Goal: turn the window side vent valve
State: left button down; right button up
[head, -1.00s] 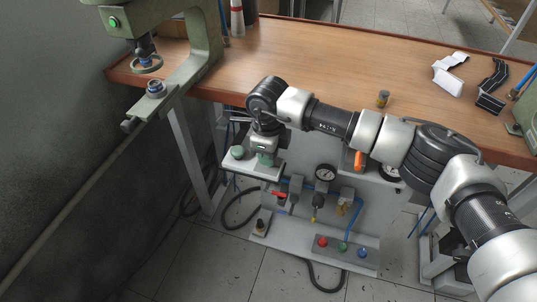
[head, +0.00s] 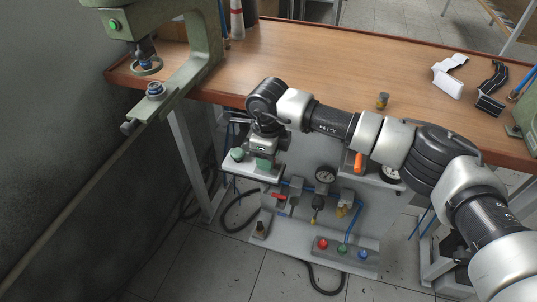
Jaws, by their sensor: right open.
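My right gripper (head: 262,152) reaches over the left end of the pneumatic panel and points down, its jaws open. A green part (head: 263,164) shows right below it; I cannot tell whether they touch. A green round knob (head: 237,155) sits on the white ledge to its left. A red lever (head: 279,197) is on the panel below the gripper, and an orange lever (head: 359,160) is farther right, partly behind my arm. I cannot tell which of these is the window side vent valve. My left gripper is out of view.
A green press (head: 205,45) is at the upper left.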

notch_tip(320, 180, up, 11)
jog(key=shift+b, duration=0.3)
jog(key=shift+f, duration=0.15)
